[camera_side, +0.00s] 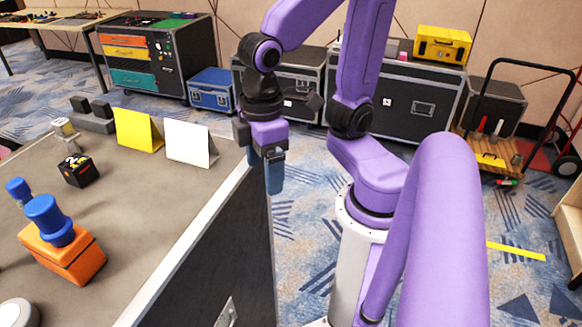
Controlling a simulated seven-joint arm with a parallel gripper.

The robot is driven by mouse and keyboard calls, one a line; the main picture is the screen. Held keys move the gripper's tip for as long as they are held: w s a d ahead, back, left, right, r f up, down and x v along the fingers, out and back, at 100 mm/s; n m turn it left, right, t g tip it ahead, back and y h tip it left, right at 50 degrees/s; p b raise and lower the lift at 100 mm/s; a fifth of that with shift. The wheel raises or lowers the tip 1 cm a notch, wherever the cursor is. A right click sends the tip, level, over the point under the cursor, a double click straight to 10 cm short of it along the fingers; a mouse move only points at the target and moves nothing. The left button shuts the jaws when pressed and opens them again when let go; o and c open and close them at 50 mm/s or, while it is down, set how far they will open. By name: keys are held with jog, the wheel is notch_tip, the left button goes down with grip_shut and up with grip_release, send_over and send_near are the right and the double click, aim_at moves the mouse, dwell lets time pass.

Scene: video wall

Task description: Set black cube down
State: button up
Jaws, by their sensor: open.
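The black cube (78,170) sits on the grey table top at the left, with a white and yellow mark on its upper face and a small reddish mark on its side. My gripper (272,175) points down near the table's right edge, well to the right of the cube and apart from it. It is open, and I see nothing in it.
On the table (150,225) stand a yellow card (138,131), a white card (188,142), a grey block (92,116), a small pale figure (65,132) and an orange block with a blue knob (62,250). The table's middle is clear. Cases line the wall behind.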

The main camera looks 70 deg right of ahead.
jog(key=s+d+f+n, duration=0.1)
jog(key=s, duration=0.1)
jog(key=s+d+f+n, duration=0.1)
jog(key=s+d, duration=0.1)
jog(key=shift+d+f+n, duration=0.1)
jog(key=shift+d+n, duration=0.05)
jog(key=shift+n, duration=0.25)
